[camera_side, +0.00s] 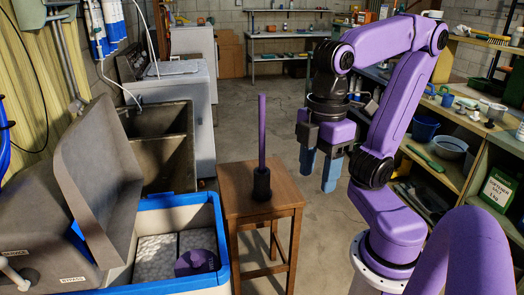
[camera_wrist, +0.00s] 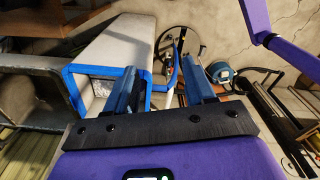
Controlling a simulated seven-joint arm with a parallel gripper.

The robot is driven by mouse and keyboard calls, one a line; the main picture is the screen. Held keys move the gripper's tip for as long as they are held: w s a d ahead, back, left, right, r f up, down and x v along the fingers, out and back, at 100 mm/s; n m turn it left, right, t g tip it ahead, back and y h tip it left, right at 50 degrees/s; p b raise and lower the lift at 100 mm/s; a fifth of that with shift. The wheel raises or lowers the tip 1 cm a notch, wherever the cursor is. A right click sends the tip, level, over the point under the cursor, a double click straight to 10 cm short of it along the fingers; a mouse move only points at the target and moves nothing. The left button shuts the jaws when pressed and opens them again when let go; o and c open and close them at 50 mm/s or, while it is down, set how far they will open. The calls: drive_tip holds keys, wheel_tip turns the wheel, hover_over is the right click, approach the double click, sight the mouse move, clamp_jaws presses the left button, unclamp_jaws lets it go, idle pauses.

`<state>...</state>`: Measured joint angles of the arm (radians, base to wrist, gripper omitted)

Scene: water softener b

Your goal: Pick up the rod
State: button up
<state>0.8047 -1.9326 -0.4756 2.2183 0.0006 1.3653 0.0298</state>
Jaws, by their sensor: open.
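The purple rod (camera_side: 262,130) stands upright in a black holder (camera_side: 262,183) on a small wooden stool (camera_side: 230,205) in the side view. My gripper (camera_side: 319,182) hangs to the right of the rod with its blue fingers pointing down. The fingers are apart with nothing between them, and the gripper does not touch the rod. In the wrist view my gripper (camera_wrist: 160,82) shows two spread blue fingers. I cannot clearly make out the rod in that view.
A blue-rimmed tank (camera_side: 223,262) with a purple round part (camera_side: 197,262) inside stands left of the stool, beside a raised grey lid (camera_side: 95,180). Stocked shelves (camera_side: 455,165) stand at the right. Open floor (camera_side: 225,125) lies behind the stool.

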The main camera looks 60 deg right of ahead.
wheel_tip(320, 180, up, 6)
drive_tip(key=r, duration=0.1)
drive_tip(key=w+a+r+m, duration=0.1)
drive_tip(key=w+r+m, duration=0.1)
drive_tip(key=w+m, duration=0.5)
drive_tip(key=w+d+m, duration=0.1)
drive_tip(key=w+d, duration=0.1)
drive_tip(key=w, duration=0.9)
drive_tip(key=m, duration=1.2)
hover_over(262, 109)
drive_tip(key=f, duration=0.3)
drive_tip(key=shift+w+d, duration=0.2)
drive_tip(key=shift+w, duration=0.05)
drive_tip(key=shift+d+f, duration=0.25)
drive_tip(key=shift+f, duration=6.05)
clamp_jaws()
